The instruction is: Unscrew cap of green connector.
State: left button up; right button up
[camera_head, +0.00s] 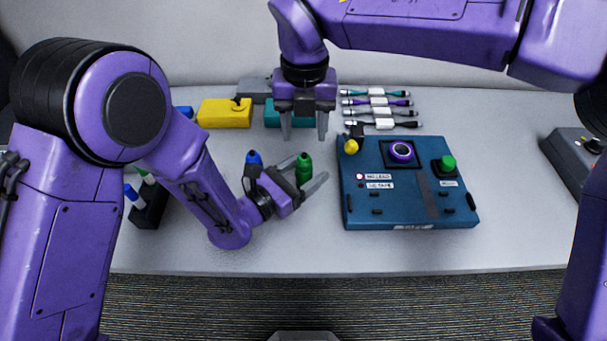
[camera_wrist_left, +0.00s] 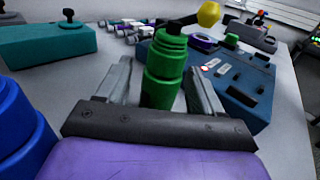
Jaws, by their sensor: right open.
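The green connector (camera_head: 304,168) stands upright on the table, with a dark ring and narrower top part in the left wrist view (camera_wrist_left: 164,72). My left gripper (camera_head: 308,176) is low at the table, its two fingers spread on either side of the green connector. In the left wrist view, gaps show between the connector and the fingers, so the gripper looks open around it. My right gripper (camera_head: 304,134) points down, open and empty, and appears beyond and above the connector in the head view.
A blue connector (camera_head: 254,159) stands close to my left gripper. A blue device box (camera_head: 410,212) lies to the right. Yellow (camera_head: 222,113) and teal (camera_head: 272,113) blocks and several cables (camera_head: 384,113) lie at the back. A dark rack (camera_head: 150,207) is at left.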

pick_arm(q)
grip_shut()
pick_arm(e)
jog(key=w+a+r+n+t+y, duration=0.1)
jog(key=w+a+r+t, duration=0.1)
jog(key=w+r+t, duration=0.3)
jog(key=w+a+n+t+y, duration=0.1)
jog(key=w+t, duration=0.2)
jog(key=w, duration=0.5)
jog(key=s+a+r+n+t+y, duration=0.1)
jog(key=a+r+n+t+y, duration=0.1)
jog(key=a+r+n+y, duration=0.8)
jog(key=s+a+f+n+g+y, duration=0.1)
jog(key=s+a+f+n+g, duration=0.2)
jog(key=s+a+n+g, duration=0.25)
jog(key=n+g+h, duration=0.5)
jog(key=n+h, duration=0.5)
jog(key=h, duration=0.3)
send_over(304, 154)
jog(key=shift+m+t, duration=0.25)
notch_tip(304, 154, down, 12)
jog(key=shift+a, duration=0.15)
jog(key=shift+d+f, duration=0.2)
notch_tip(304, 154, down, 8)
jog(key=shift+r, duration=0.2)
